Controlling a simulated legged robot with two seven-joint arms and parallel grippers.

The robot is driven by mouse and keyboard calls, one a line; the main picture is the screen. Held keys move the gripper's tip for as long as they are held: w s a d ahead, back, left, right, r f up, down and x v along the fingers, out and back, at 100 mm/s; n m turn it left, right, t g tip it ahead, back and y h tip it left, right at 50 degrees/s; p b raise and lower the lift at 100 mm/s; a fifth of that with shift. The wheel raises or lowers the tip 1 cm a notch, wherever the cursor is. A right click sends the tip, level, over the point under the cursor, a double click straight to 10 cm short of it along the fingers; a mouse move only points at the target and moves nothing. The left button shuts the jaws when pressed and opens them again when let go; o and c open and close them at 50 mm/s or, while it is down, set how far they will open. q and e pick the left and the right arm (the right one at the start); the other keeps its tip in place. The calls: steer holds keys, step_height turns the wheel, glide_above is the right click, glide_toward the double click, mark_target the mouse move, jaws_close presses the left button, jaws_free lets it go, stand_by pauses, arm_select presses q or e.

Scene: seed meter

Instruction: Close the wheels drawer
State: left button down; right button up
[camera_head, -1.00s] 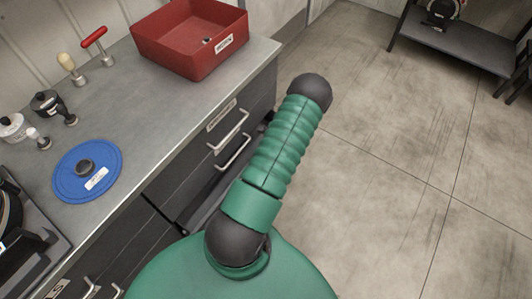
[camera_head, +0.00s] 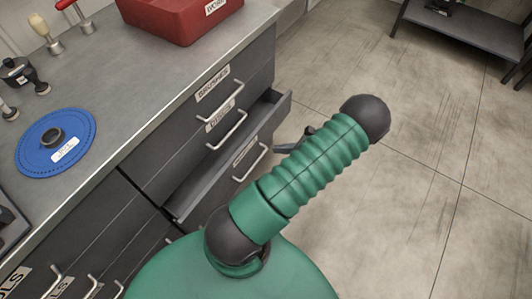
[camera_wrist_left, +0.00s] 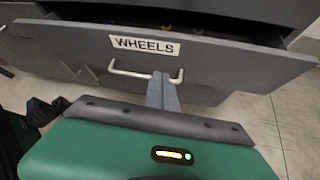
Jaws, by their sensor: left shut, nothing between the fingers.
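The wheels drawer (camera_head: 277,113) is pulled out from the dark cabinet in the head view. Its grey front, labelled WHEELS, fills the upper part of the left wrist view (camera_wrist_left: 230,62), with a gap into the drawer above it. The drawer's handle (camera_wrist_left: 125,70) is a pale metal bar below the label. My left gripper (camera_wrist_left: 163,80) is shut and empty. Its fingertips overlap the handle and drawer front in the wrist view; I cannot tell whether they touch. In the head view the left gripper (camera_head: 284,147) is small, just outside the drawer front and partly hidden by my green arm.
Shut drawers with handles (camera_head: 234,93) lie above the wheels drawer. The grey counter (camera_head: 140,90) holds a red bin (camera_head: 180,20), a blue disc (camera_head: 40,150) and several small tools. The concrete floor (camera_head: 430,150) to the right is clear. A dark low table (camera_head: 465,35) stands far back.

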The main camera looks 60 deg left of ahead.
arm_select(q)
step_height(320, 180, down, 4)
steer(key=w+d+g+y+b, duration=0.1)
steer(key=w+d+y+b, duration=0.1)
steer(key=w+y+b, duration=0.3)
steer(key=y+b, duration=0.2)
steer(key=b, duration=0.7)
glide_toward(257, 135)
steer(key=shift+g, duration=0.4)
steer(key=x, duration=0.6)
steer(key=shift+s+a+f, duration=0.1)
steer(key=shift+a+f, duration=0.15)
steer(key=shift+a, duration=0.1)
steer(key=shift+a+r, duration=0.1)
arm_select(e)
steer(key=s+x, duration=0.2)
steer(key=x, duration=0.6)
steer(key=s+f+x, duration=0.1)
steer(key=x, duration=0.8)
steer(key=shift+s, duration=0.4)
arm_select(q)
steer(key=shift+p, duration=0.3)
arm_select(e)
steer(key=shift+r, duration=0.15)
